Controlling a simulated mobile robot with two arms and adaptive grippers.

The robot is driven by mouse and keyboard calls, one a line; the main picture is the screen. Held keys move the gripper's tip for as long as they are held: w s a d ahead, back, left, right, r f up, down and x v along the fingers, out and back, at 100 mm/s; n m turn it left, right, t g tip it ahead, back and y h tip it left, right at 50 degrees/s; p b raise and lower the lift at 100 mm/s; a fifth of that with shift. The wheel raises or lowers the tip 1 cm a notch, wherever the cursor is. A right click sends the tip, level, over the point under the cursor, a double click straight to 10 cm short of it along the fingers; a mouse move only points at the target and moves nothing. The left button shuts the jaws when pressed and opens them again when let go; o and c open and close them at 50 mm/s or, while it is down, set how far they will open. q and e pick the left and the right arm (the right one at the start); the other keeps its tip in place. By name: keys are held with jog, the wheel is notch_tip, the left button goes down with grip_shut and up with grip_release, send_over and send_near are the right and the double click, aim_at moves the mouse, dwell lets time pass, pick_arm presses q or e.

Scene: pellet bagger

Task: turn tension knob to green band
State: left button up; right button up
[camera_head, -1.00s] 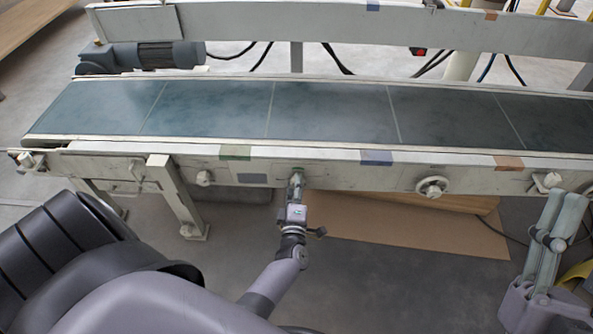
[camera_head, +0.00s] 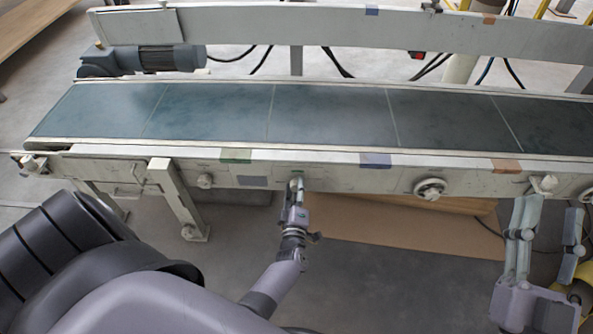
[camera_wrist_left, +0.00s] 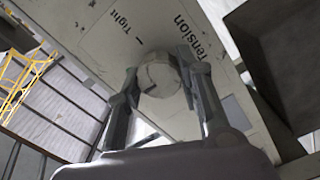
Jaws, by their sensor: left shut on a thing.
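The tension knob (camera_wrist_left: 158,76) is a pale, rounded knob in the left wrist view, on a light panel (camera_wrist_left: 110,40) printed with "Tension" and "Tight". My left gripper (camera_head: 297,186) is at the conveyor's front rail in the head view and largely hides the knob there. In the left wrist view the fingers of my left gripper (camera_wrist_left: 160,92) stand on both sides of the knob, shut on it. I cannot make out a green band beside the knob. My right gripper (camera_head: 548,240) is open and empty at the lower right, in front of the rail.
The conveyor belt (camera_head: 330,115) runs across the view. Its front rail carries a green patch (camera_head: 236,156), a blue patch (camera_head: 376,160) and an orange patch (camera_head: 506,166). A round handwheel (camera_head: 430,188) sits to the right of my left gripper. Cardboard (camera_head: 400,235) lies below.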

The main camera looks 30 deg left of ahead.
pick_arm(q)
jog(key=o, duration=1.2)
jog(key=shift+c, duration=0.2)
